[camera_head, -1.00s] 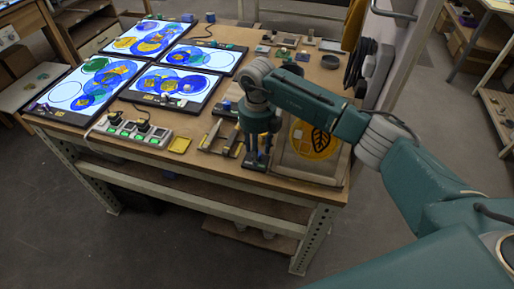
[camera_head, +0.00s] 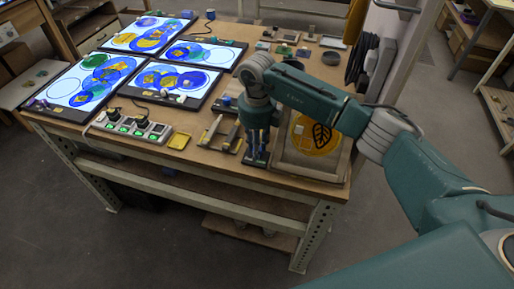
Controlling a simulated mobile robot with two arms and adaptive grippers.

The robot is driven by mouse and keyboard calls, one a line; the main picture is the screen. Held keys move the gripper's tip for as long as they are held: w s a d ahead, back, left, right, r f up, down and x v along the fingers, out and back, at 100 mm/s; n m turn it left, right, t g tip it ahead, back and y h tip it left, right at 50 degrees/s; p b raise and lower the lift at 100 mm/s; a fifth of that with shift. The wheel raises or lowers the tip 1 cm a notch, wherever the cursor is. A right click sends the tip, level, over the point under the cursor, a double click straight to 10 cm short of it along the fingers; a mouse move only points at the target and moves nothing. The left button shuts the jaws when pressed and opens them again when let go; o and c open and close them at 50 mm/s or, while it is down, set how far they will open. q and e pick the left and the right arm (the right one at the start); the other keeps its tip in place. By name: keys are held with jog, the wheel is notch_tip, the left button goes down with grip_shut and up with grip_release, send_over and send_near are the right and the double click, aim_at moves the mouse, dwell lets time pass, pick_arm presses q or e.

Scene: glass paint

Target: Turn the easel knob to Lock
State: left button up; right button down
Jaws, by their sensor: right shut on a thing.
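The easel (camera_head: 312,173) stands at the front right corner of the workbench. It holds a panel with an orange disc and a dark leaf (camera_head: 318,137). My right gripper (camera_head: 257,155) points down at the left side of the easel, over a small dark base. Its fingers are shut on what seems to be the easel knob, which they and the arm hide. I cannot read the knob's setting or any Lock mark. My left gripper is not in view.
Several lit panels with blue and yellow circles (camera_head: 86,84) cover the left of the workbench (camera_head: 190,155). A dark round dish (camera_head: 331,59) stands behind the arm.

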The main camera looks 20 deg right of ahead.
jog(key=n+b, duration=0.6)
jog(key=shift+d+f, duration=0.1)
jog(key=shift+f, duration=0.1)
jog(key=n+b, duration=0.2)
jog(key=n, duration=0.1)
jog(key=shift+r, duration=0.1)
jog(key=shift+r+n+b, duration=0.1)
jog(key=shift+n+b, duration=0.4)
jog(key=shift+n, duration=0.3)
jog(key=c, duration=1.5)
grip_release()
notch_tip(320, 180, up, 12)
jog(key=shift+r, duration=0.1)
